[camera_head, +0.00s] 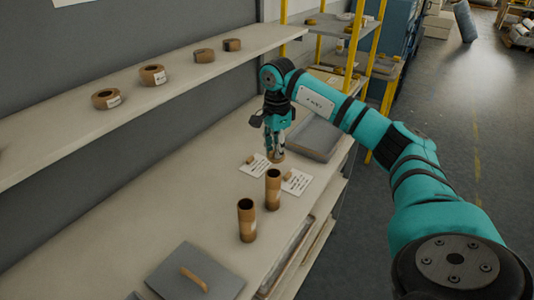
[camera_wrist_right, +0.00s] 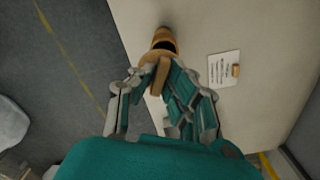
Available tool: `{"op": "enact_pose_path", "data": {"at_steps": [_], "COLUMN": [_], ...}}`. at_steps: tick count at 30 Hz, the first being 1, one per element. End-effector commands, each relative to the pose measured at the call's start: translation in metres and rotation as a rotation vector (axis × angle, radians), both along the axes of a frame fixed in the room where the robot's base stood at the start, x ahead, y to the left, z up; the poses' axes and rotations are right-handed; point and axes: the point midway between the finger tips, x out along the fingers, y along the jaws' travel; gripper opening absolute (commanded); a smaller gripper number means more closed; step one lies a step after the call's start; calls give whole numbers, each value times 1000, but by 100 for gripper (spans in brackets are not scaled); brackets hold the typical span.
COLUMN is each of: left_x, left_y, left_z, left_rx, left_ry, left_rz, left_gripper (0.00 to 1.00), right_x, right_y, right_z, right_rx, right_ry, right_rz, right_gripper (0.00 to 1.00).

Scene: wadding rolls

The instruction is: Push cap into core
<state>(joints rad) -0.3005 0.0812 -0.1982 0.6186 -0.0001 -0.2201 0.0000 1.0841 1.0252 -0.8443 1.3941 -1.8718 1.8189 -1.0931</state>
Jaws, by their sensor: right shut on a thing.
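My right gripper (camera_head: 275,147) is above the bench, fingers pointing down, shut on a tan piece (camera_head: 277,156) that looks like the cap. The held piece also shows between the fingertips in the right wrist view (camera_wrist_right: 160,77); the fingers partly cover it. Two brown cardboard cores stand upright with dark open tops: one nearer the gripper (camera_head: 273,189) and one farther forward (camera_head: 246,222). A core with a dark opening (camera_wrist_right: 163,40) shows just beyond the fingertips in the wrist view. Whether the held piece touches anything below is unclear. My left gripper is not in view.
White cards (camera_head: 296,182) with small tan pieces lie by the cores. A grey tray (camera_head: 318,138) lies behind the gripper. A grey board (camera_head: 200,262) with a tan stick is at the front. Several rolls stand on the upper shelf (camera_head: 130,118).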

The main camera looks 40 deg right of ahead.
Motion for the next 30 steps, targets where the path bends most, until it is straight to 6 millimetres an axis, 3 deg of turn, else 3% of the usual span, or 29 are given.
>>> {"op": "enact_pose_path", "data": {"at_steps": [8, 22, 30], "left_x": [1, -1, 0], "left_y": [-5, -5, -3], "left_z": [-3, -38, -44], "left_rx": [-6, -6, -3], "left_ry": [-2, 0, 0], "left_rz": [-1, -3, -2], "left_gripper": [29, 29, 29], "right_x": [-1, -1, -1], "right_y": [-6, -5, -5], "right_z": [-3, -48, -55], "right_rx": [-1, -1, 0], "right_ry": [0, 1, -1], "right_rz": [10, 10, 10], "right_gripper": [0, 0, 0]}}
